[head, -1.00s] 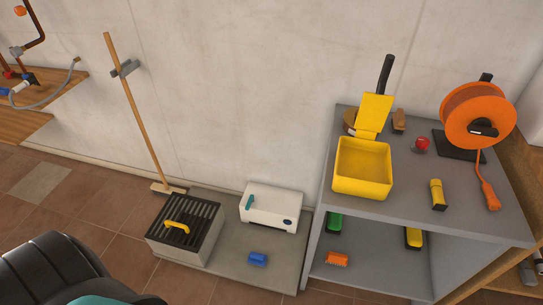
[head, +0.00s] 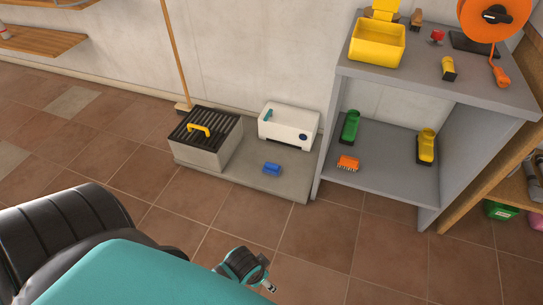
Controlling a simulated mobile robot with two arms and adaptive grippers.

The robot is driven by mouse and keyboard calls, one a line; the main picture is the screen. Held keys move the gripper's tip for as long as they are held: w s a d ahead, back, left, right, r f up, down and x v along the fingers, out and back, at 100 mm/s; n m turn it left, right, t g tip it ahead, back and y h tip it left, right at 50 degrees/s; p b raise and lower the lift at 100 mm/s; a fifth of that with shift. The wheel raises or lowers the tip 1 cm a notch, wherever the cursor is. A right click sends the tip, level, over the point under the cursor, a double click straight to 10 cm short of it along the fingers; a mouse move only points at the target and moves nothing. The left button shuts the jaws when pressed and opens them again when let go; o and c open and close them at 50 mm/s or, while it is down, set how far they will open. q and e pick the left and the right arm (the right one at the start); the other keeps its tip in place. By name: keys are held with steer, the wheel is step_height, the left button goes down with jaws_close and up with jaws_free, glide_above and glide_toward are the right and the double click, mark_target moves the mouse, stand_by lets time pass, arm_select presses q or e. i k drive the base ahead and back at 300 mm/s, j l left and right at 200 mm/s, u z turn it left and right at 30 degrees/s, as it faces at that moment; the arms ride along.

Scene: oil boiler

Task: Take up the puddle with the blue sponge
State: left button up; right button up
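The blue sponge (head: 272,169) lies on the low grey slab (head: 290,186), in front of the white box-shaped appliance. I cannot make out a puddle on the visible floor. My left arm comes in from the lower left, black and teal. What seems to be my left gripper (head: 266,285) is low in the middle, above the floor tiles and well apart from the sponge. It is small and partly hidden behind the teal link, so its fingers do not show clearly. My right gripper is not in view.
A grey box with a black grate (head: 205,138) and yellow handle stands left of the sponge, a broom (head: 178,60) behind it. The tiled floor in front is clear.

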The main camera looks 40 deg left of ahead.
mark_target(270, 169)
steer(key=u, duration=1.1)
steer(key=z, duration=0.35)
steer(key=i+j, duration=0.05)
